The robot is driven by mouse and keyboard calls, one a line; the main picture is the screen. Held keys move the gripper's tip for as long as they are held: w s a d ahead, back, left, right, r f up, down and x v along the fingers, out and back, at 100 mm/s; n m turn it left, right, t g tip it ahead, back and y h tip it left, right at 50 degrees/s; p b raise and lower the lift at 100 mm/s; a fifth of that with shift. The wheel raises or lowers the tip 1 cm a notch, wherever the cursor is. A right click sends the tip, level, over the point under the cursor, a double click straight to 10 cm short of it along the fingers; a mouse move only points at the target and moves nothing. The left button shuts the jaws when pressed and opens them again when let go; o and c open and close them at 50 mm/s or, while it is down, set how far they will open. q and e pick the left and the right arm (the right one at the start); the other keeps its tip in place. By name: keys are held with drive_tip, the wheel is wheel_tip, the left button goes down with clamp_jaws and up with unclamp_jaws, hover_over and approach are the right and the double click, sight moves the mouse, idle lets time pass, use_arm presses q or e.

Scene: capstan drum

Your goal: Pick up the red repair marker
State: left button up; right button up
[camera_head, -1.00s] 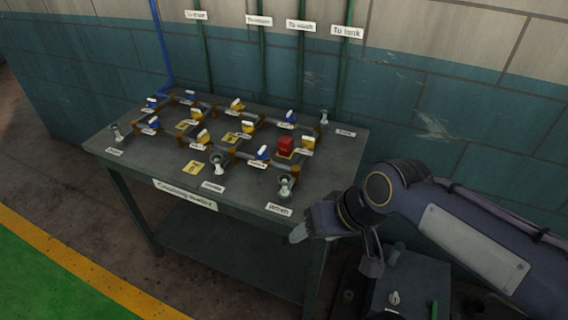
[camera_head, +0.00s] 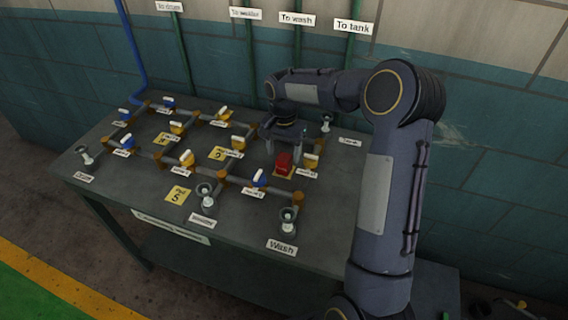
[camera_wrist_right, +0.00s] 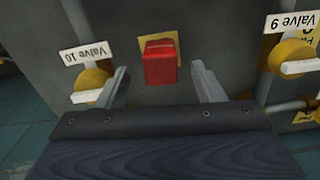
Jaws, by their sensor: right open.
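The red repair marker (camera_head: 284,163) is a small red block standing on a yellow square pad (camera_head: 276,173) on the grey table. It also shows in the right wrist view (camera_wrist_right: 160,63), in the gap between the fingers and beyond their tips. My right gripper (camera_head: 286,150) is open above the marker, with its fingers pointing down toward it. In the right wrist view the open fingers (camera_wrist_right: 161,78) lie to either side of the marker, and neither touches it. My left gripper is in no view.
The table (camera_head: 235,235) carries brown pipes with several blue and yellow valve handles. The valve labelled Valve 10 (camera_wrist_right: 92,84) stands close beside one finger, and Valve 9 (camera_wrist_right: 290,57) is farther off on the other side. A drain fitting labelled Wash (camera_head: 288,220) stands near the front edge.

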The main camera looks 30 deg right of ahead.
sight(284, 157)
wheel_tip(284, 157, down, 5)
drive_tip(key=shift+w+d+f+p, duration=0.1)
drive_tip(key=shift+w+d+p, duration=0.05)
drive_tip(key=shift+p, duration=0.3)
drive_tip(key=shift+c, duration=0.4)
drive_tip(key=c, duration=1)
